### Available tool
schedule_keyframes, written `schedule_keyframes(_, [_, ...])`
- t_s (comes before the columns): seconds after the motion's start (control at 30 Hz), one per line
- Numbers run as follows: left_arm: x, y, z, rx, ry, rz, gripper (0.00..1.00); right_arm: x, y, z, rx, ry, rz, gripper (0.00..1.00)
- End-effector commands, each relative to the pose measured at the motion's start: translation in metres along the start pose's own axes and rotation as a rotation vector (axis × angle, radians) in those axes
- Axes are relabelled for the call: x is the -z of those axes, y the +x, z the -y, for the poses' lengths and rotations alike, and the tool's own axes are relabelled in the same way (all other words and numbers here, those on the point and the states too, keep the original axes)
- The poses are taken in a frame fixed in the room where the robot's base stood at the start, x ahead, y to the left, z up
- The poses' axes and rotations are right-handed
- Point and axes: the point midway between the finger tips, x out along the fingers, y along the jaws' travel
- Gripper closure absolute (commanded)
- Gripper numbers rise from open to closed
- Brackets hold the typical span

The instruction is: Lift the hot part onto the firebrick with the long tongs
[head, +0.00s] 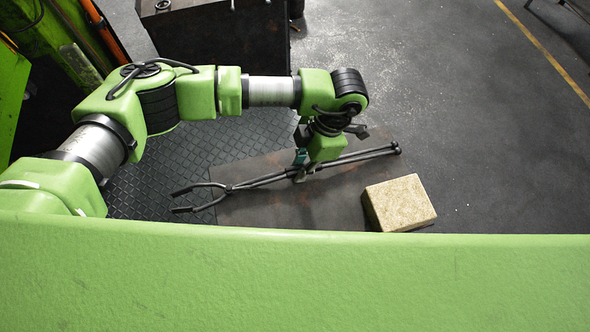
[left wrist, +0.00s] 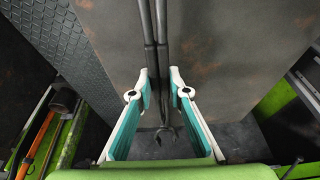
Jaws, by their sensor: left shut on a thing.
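The long dark tongs (head: 255,181) lie along the brown steel table, their open jaws at the left end and their handles reaching right. My left gripper (head: 302,168) points down on them near their middle and is shut on them. In the left wrist view the tongs (left wrist: 154,30) pass between the teal-lined fingers of my left gripper (left wrist: 160,85). The tan firebrick (head: 400,203) sits at the table's right end, to the right of the gripper and apart from the tongs. I see no hot part in either view. My right gripper is not in view.
The brown table top (head: 290,209) is otherwise bare around the tongs. Dark tread plate (head: 150,185) covers the floor at left. A dark block (head: 225,35) stands at the back. Open grey floor (head: 480,120) lies to the right.

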Motion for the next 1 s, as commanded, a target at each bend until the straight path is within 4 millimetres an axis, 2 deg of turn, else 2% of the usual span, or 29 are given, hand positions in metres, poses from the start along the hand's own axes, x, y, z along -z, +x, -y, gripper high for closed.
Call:
schedule_keyframes(0.1, [0.004,-0.015,-0.001,-0.003,-0.001,0.003,1.0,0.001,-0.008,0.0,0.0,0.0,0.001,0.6])
schedule_keyframes(1.0, [0.027,-0.091,-0.002,-0.004,-0.002,0.003,1.0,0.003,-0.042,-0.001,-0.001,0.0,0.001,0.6])
